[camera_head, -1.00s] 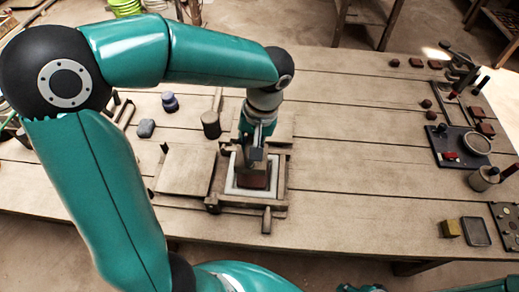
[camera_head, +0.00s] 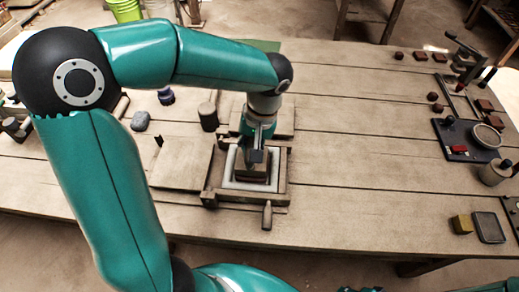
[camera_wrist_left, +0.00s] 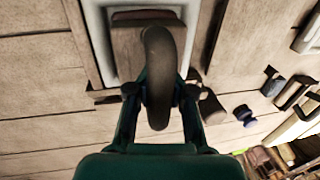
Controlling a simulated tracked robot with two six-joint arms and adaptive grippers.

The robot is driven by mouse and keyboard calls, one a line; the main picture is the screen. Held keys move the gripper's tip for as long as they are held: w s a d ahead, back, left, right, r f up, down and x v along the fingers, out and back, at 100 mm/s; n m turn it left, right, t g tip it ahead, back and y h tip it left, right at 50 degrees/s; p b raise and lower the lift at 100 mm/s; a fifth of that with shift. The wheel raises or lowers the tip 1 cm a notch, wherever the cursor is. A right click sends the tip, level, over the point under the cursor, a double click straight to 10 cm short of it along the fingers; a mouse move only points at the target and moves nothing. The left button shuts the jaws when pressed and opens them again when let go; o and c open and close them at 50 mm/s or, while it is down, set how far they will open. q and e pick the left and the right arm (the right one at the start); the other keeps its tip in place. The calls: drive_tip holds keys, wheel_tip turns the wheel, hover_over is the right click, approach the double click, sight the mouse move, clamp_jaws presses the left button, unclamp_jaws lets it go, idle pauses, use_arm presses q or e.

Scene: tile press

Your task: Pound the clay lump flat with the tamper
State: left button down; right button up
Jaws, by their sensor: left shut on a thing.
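My left gripper (camera_head: 257,156) is shut on the tamper (camera_head: 257,173), a brown block with a curved handle. The left wrist view shows the handle (camera_wrist_left: 159,65) between the fingers and the block below it. The tamper is over the opening of the white-lined mould (camera_head: 246,187) in the wooden press frame (camera_head: 284,180). I cannot tell whether its face touches the clay.
A flat wooden board (camera_head: 181,162) lies left of the mould, and a brown cylinder (camera_head: 208,117) stands behind the board. A wooden handle (camera_head: 267,215) juts from the press front. A dark tray (camera_head: 466,140) and small blocks are at the right. The table's middle right is clear.

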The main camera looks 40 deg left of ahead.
sight(249, 141)
use_arm(q)
wheel_tip(249, 141, down, 2)
drive_tip(key=shift+f+b, duration=0.15)
drive_tip(key=shift+b, duration=0.15)
wheel_tip(249, 141, up, 7)
drive_tip(key=p, duration=0.5)
drive_tip(key=shift+f+p, duration=0.2)
drive_tip(key=shift+p, duration=0.1)
drive_tip(key=shift+f, duration=0.1)
use_arm(e)
wheel_tip(249, 141, up, 3)
drive_tip(key=shift+r, duration=0.1)
